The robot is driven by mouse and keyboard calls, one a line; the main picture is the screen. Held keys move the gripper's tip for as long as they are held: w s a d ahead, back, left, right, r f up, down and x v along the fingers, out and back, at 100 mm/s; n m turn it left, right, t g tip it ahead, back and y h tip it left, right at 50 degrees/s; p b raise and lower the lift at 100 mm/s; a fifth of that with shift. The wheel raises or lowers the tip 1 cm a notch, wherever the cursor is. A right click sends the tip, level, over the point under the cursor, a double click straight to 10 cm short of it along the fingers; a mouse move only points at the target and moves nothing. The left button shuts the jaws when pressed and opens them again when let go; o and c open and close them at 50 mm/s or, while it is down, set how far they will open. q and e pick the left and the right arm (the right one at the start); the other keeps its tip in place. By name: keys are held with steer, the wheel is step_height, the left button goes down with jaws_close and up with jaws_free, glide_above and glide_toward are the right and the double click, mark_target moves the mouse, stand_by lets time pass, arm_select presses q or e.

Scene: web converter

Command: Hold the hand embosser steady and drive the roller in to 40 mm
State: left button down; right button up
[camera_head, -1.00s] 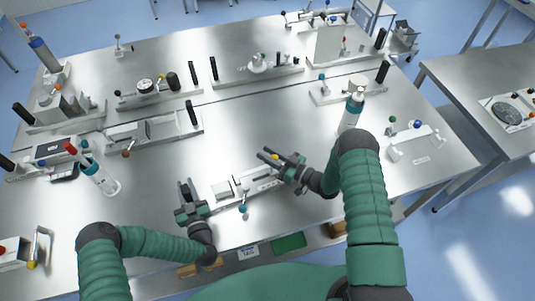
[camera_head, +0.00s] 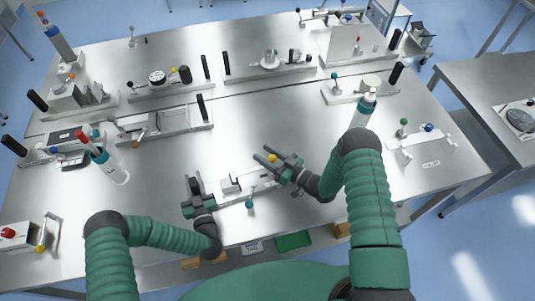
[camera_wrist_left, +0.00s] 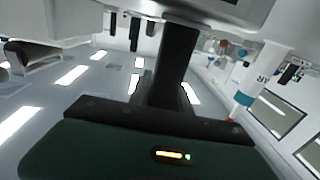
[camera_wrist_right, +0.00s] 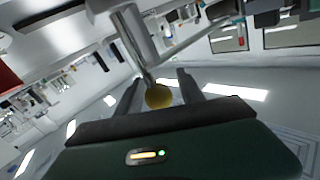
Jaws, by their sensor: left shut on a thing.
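The hand embosser (camera_head: 236,197), a low pale metal device, lies on the bench between my grippers. A small teal ball (camera_head: 249,204) is at its front. A yellow ball knob (camera_head: 272,158) is at its right end; the right wrist view shows the knob (camera_wrist_right: 159,96) on a metal rod. My left gripper (camera_head: 193,180) is shut on the embosser's left end. A pale body (camera_wrist_left: 205,12) fills the top of the left wrist view. My right gripper (camera_head: 265,155) is open, one finger on each side of the yellow knob. I cannot make out the roller or a scale.
Several fixtures line the back, including a dial device (camera_head: 157,78). The bench (camera_head: 275,115) behind the embosser is clear.

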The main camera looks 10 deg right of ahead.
arm_select(q)
steer(key=shift+s+f, duration=0.25)
steer(key=shift+f, duration=0.35)
arm_select(e)
steer(key=shift+d+f, duration=0.1)
steer(key=shift+d, duration=0.05)
arm_select(q)
steer(key=shift+d, duration=0.1)
arm_select(e)
steer(key=v, duration=1.2)
steer(key=shift+s, duration=0.15)
arm_select(q)
steer(key=shift+w+r+p, duration=0.15)
steer(key=shift+r+p, duration=0.15)
steer(key=shift+p, duration=0.05)
arm_select(e)
steer(key=shift+r, duration=0.3)
arm_select(q)
steer(key=c, duration=1.5)
jaws_free()
steer(key=shift+c, duration=0.2)
steer(key=o, duration=0.4)
steer(key=shift+w+r, duration=0.15)
steer(key=shift+w, duration=0.1)
arm_select(e)
steer(key=shift+w, duration=0.3)
